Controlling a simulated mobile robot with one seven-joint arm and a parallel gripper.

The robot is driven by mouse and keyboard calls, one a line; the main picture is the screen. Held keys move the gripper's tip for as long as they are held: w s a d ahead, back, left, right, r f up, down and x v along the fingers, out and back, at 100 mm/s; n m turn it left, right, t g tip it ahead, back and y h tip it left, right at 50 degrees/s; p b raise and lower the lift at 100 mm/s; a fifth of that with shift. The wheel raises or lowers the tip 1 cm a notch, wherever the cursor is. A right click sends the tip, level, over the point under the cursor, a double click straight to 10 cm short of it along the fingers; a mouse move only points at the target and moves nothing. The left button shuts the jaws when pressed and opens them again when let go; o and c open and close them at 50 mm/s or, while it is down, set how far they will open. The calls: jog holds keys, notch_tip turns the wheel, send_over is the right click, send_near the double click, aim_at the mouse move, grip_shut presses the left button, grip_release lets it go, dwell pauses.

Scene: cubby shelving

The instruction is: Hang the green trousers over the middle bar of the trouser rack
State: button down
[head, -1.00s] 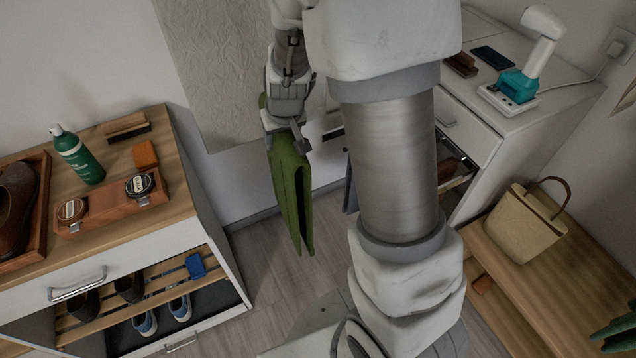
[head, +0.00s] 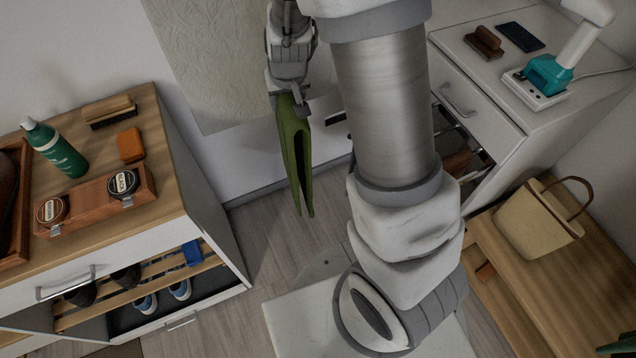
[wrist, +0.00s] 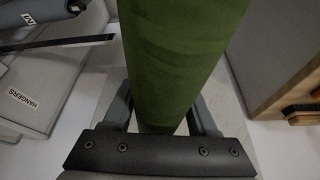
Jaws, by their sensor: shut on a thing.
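The green trousers (head: 297,150) hang folded from my gripper (head: 290,103) in the middle of the head view, legs pointing down above the floor. In the wrist view the green cloth (wrist: 170,60) runs up between the two fingers of my gripper (wrist: 165,112), which is shut on it. In the head view my arm hides much of the area to the right of the trousers.
A shoe cabinet (head: 170,195) with a green bottle (head: 58,152) on top stands at the left. A basket (head: 540,222) sits on a wooden bench. A box labelled HANGERS (wrist: 28,100) shows in the wrist view.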

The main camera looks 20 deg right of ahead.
jog(key=s+d+f+m+g+h, duration=0.1)
jog(key=s+f+m+g+h, duration=0.1)
jog(key=s+f+m, duration=0.4)
jog(key=s+d+f+m+g+h, duration=0.1)
jog(key=s+f+m+g+h, duration=0.1)
jog(key=s+f+m, duration=0.4)
notch_tip(320, 180, down, 8)
jog(key=m+p, duration=0.1)
jog(key=m, duration=0.3)
jog(key=shift+d+f, duration=0.2)
jog(key=shift+d, duration=0.1)
jog(key=shift+r, duration=0.1)
jog(key=w+d+f+b, duration=0.1)
jog(key=d+b, duration=1)
jog(key=d, duration=2)
jog(key=shift+w+b, duration=0.3)
jog(key=shift+w, duration=0.5)
jog(key=shift+c, duration=0.5)
grip_release()
